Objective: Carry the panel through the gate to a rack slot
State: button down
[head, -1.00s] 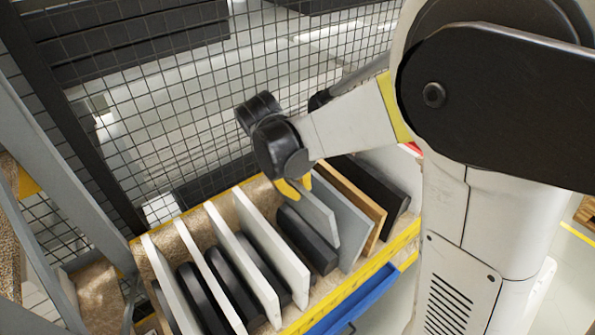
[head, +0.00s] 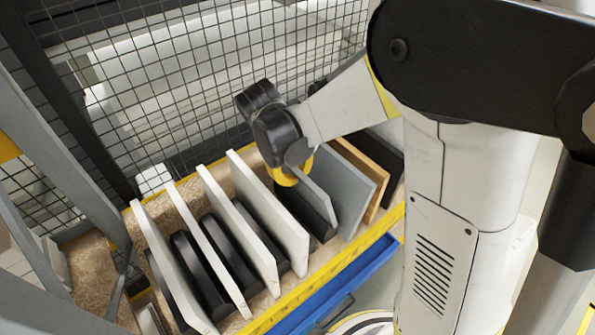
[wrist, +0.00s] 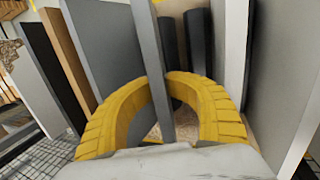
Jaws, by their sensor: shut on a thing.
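The panel in my grip is a thin light grey board (head: 318,193), standing upright in the rack (head: 300,290) between a larger grey panel and dark rounded dividers. My gripper (head: 290,177) is at its upper edge, with only part of the yellow fingers showing in the head view. In the wrist view, the yellow fingers of my gripper (wrist: 158,82) curve in from both sides and are shut on the grey panel (wrist: 149,50). The panel's lower end is hidden, so I cannot tell whether it touches the rack floor. I cannot identify the gate.
A larger grey panel (head: 350,195), a wood-coloured panel (head: 372,180) and a black one stand close to the right. Several white panels (head: 268,208) and black dividers (head: 235,255) stand to the left. Wire mesh (head: 200,80) rises behind; grey posts (head: 50,160) stand at left.

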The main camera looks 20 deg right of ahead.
aim_at(299, 188)
jog(key=shift+f+b, duration=2)
jog(key=shift+f, duration=0.8)
jog(key=c, duration=2.2)
grip_release()
jog(key=o, duration=1.2)
jog(key=shift+d, duration=0.15)
jog(key=shift+c, duration=0.2)
